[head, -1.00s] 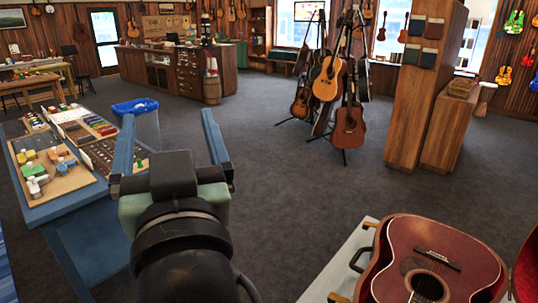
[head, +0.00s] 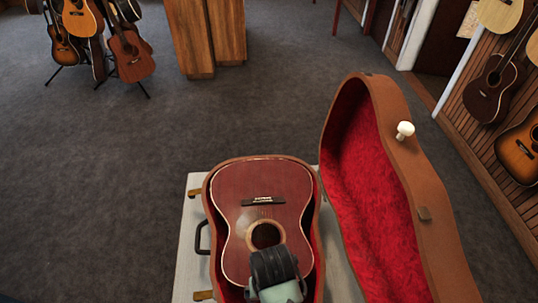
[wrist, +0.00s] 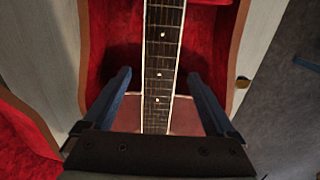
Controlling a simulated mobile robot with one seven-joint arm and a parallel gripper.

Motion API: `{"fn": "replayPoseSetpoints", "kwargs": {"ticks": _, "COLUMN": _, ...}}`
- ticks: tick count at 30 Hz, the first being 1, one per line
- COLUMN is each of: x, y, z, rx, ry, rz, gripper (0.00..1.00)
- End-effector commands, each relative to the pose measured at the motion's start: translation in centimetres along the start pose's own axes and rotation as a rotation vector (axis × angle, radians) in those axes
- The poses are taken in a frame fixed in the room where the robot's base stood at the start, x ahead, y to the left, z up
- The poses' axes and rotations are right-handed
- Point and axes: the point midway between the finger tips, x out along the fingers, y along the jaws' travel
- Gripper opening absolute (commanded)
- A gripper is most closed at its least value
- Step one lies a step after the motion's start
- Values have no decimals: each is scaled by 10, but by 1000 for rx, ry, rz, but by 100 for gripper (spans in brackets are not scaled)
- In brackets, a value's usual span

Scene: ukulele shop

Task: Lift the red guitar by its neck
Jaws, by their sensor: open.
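The red guitar (head: 254,195) lies face up in an open brown case with red lining, its sound hole toward me. Its neck (wrist: 162,60) runs up the middle of the wrist view, dark with pale dots and white edges. My gripper (wrist: 159,74) is open and empty, with one blue finger on each side of the neck and a gap to both edges. How far the fingers are above or beside the neck in depth, I cannot tell. In the head view my wrist covers the lower part of the guitar, and the fingers and neck are hidden.
The case (head: 213,212) rests on a pale table (head: 187,240). Its raised lid (head: 440,200) stands to the right. Guitars hang on the right wall (head: 490,92), and several stand on a rack at the back left. The carpet between is clear.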

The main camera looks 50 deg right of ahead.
Motion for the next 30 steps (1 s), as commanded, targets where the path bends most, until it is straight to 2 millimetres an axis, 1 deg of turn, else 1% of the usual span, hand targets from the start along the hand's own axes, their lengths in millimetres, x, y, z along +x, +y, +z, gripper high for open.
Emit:
{"fn": "replayPoseSetpoints", "kwargs": {"ticks": 3, "x": 12, "y": 0, "z": 0, "rx": 0, "ry": 0, "rz": 0, "gripper": 91}}
{"fn": "replayPoseSetpoints", "kwargs": {"ticks": 8, "x": 20, "y": 0, "z": -1, "rx": 0, "ry": 2, "rz": 0, "gripper": 91}}
{"fn": "replayPoseSetpoints", "kwargs": {"ticks": 10, "x": 26, "y": 0, "z": -2, "rx": 0, "ry": 1, "rz": 0, "gripper": 91}}
{"fn": "replayPoseSetpoints", "kwargs": {"ticks": 19, "x": 62, "y": 1, "z": -5, "rx": 0, "ry": 1, "rz": 0, "gripper": 91}}
{"fn": "replayPoseSetpoints", "kwargs": {"ticks": 22, "x": 67, "y": 1, "z": -5, "rx": -1, "ry": 3, "rz": 0, "gripper": 91}}
{"fn": "replayPoseSetpoints", "kwargs": {"ticks": 29, "x": 68, "y": 1, "z": -5, "rx": -1, "ry": 4, "rz": -1, "gripper": 91}}
{"fn": "replayPoseSetpoints", "kwargs": {"ticks": 30, "x": 68, "y": 1, "z": -5, "rx": -1, "ry": 4, "rz": -1, "gripper": 86}}
